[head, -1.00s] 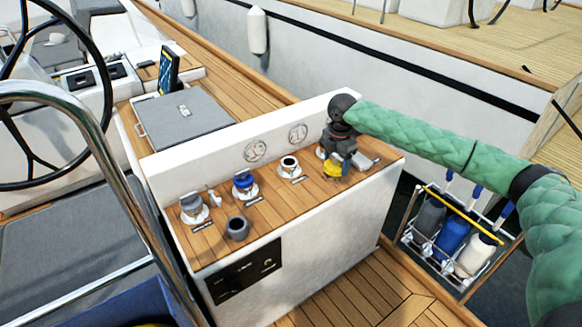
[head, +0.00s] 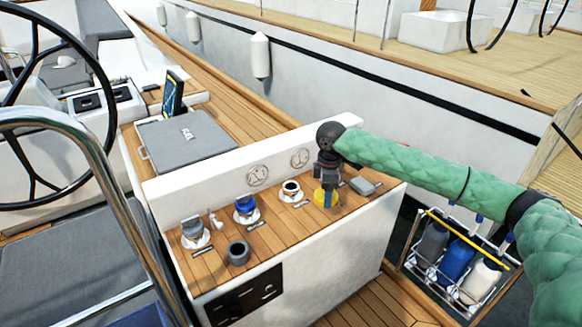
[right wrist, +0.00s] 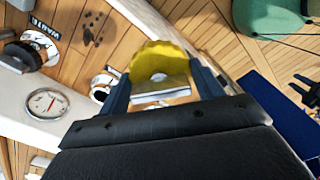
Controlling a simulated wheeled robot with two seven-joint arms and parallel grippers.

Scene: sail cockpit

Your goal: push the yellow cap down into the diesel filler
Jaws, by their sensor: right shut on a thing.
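My right gripper (head: 326,186) points down at the right part of the teak console top and is shut on the yellow cap (head: 325,199). In the right wrist view the yellow cap (right wrist: 160,62) has a scalloped rim and a pale raised grip between the two fingers (right wrist: 163,92). The cap looks roughly level, at or just above the console. The diesel filler is hidden under the cap and gripper, so I cannot tell how far the cap sits in it. My left gripper is not in view.
A dark grey cup (head: 237,252) stands in front. A white wall (head: 230,180) runs behind.

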